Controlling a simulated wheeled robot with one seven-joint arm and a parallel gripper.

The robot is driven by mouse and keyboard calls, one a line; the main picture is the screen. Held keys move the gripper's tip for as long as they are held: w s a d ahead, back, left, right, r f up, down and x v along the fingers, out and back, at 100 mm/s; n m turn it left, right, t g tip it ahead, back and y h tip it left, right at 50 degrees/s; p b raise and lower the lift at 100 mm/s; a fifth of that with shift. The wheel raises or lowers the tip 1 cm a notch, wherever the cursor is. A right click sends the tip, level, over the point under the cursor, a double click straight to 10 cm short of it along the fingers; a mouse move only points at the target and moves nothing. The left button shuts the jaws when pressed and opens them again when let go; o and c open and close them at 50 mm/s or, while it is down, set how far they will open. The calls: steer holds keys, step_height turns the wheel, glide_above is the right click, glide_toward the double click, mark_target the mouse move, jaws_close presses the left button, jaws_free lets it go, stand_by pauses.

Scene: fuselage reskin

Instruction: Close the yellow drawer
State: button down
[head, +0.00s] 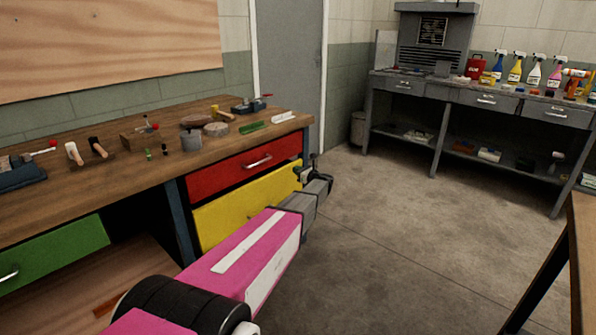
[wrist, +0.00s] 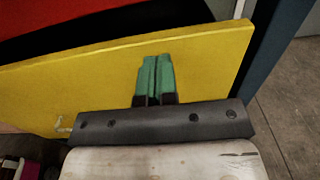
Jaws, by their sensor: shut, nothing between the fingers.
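The yellow drawer (head: 240,205) sits under the wooden workbench, below a red drawer (head: 225,177). In the wrist view its yellow front (wrist: 90,85) spans the picture, with a dark gap between it and the red one above, so it stands partly out. My gripper (head: 299,172) is at the right end of the yellow front. In the wrist view its green fingers (wrist: 156,62) are together and empty, pointing at the yellow front near its top edge. I cannot tell whether they touch it. My arm hides the lower right of the drawer in the head view.
A green drawer (head: 55,252) is at the left of the workbench (head: 90,188), which holds several tools. A blue leg (wrist: 272,45) stands right of the yellow front. The floor (head: 400,220) to the right is clear. A grey bench (head: 450,95) stands behind.

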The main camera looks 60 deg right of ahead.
steer(key=v, duration=1)
steer(key=shift+s, duration=0.4)
steer(key=shift+a, duration=0.1)
